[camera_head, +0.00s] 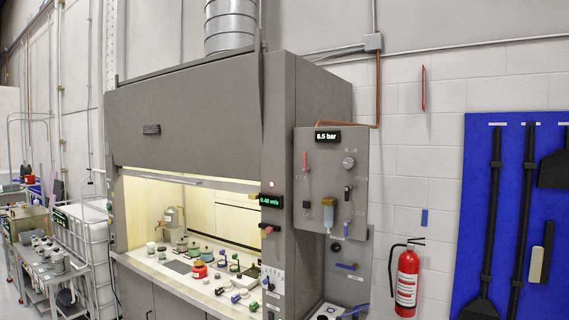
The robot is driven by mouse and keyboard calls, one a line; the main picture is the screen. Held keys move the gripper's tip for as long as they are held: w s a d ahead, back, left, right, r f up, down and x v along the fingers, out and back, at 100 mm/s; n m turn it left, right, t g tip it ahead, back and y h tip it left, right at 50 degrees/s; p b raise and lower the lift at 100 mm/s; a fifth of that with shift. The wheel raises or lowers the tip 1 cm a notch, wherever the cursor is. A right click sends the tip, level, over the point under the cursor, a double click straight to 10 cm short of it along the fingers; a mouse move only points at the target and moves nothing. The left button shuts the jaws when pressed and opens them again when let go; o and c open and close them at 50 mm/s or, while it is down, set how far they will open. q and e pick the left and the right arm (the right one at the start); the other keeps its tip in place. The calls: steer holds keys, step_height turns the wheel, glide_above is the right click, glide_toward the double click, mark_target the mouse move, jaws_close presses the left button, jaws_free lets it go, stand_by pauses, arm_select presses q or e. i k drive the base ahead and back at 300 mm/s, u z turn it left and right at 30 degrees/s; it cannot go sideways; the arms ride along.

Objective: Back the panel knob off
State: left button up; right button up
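A grey control panel (325,180) is mounted on the right side of the fume hood, with a display (328,136) on it reading "6.5 bar". A small round light-grey knob (349,162) sits at its upper right; I take it for the panel knob. Its turn position is too small to tell. A red-handled lever (305,160) is at the panel's upper left. A black-handled valve (347,190) is below the knob. Neither of my grippers is in view.
The fume hood (190,105) has a worktop crowded with jars and small parts. A fire extinguisher (407,279) hangs on the wall to the right, beside a blue tool board (510,210). A lower plate with a blue lever (345,266) is under the panel.

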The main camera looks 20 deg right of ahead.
mark_target(349, 162)
steer(key=u, duration=0.2)
steer(key=i, duration=1.35)
steer(key=z, duration=0.85)
